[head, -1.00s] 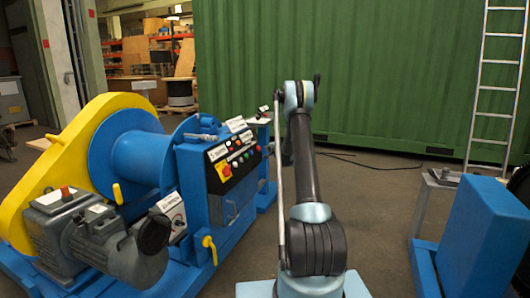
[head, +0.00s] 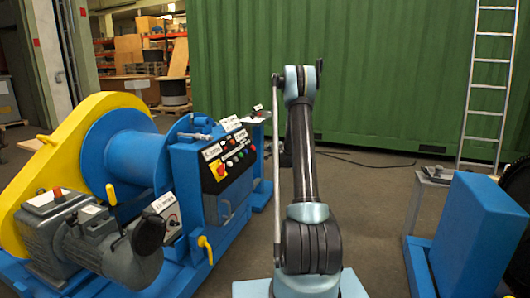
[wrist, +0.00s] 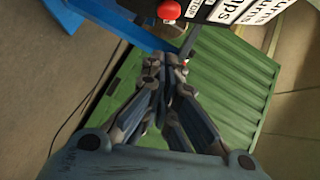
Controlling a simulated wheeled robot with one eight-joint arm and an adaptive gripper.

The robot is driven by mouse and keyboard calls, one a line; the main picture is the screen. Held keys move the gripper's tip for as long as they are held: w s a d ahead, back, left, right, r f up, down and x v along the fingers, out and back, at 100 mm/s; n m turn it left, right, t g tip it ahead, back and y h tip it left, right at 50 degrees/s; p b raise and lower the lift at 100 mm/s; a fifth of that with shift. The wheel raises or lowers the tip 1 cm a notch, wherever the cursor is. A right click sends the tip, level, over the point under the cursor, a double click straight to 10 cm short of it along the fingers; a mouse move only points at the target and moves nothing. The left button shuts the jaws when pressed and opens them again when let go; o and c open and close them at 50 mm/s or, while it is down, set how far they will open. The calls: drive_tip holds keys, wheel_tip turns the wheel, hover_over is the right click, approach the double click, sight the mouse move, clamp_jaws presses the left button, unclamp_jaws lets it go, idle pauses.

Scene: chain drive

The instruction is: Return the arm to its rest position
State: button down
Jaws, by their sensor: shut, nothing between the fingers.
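My arm stands raised in the middle of the head view, its upper joint in front of the green container (head: 390,75). My gripper shows in the wrist view (wrist: 168,62), with its two dark fingers drawn together at the tips and nothing between them. In the head view the gripper is mostly hidden behind my arm. In the wrist view the fingers appear in front of the green container wall, below a red button (wrist: 169,10) and a labelled panel.
A blue winch (head: 120,160) with a yellow guard (head: 45,165) and a control panel (head: 228,160) stands left of my arm. A blue block (head: 478,235) and a small grey table (head: 432,176) are at right. A ladder (head: 487,85) leans at the back. Floor between is clear.

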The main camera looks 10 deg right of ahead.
drive_tip(key=s+a+r+n+g, duration=0.2)
drive_tip(key=s+a+r+n, duration=0.15)
drive_tip(key=s, duration=0.75)
drive_tip(key=s+a+r+n+g+y, duration=0.1)
drive_tip(key=s+a+r+n+g, duration=0.3)
drive_tip(key=s, duration=0.7)
drive_tip(key=s+a+r+n, duration=0.15)
drive_tip(key=s+r, duration=0.35)
drive_tip(key=s, duration=0.5)
drive_tip(key=s+d+f+n+g+h, duration=0.1)
drive_tip(key=s+f, duration=0.3)
drive_tip(key=s, duration=1)
drive_tip(key=s+d+f+n+g+h, duration=0.1)
drive_tip(key=s+f+g+h, duration=0.1)
drive_tip(key=s, duration=1.2)
drive_tip(key=s+d+f+n+g+h, duration=0.1)
drive_tip(key=s+f, duration=0.5)
drive_tip(key=s, duration=0.8)
drive_tip(key=d+n+g, duration=0.1)
drive_tip(key=g, duration=0.1)
drive_tip(key=shift+g, duration=0.4)
drive_tip(key=shift+s+d, duration=0.1)
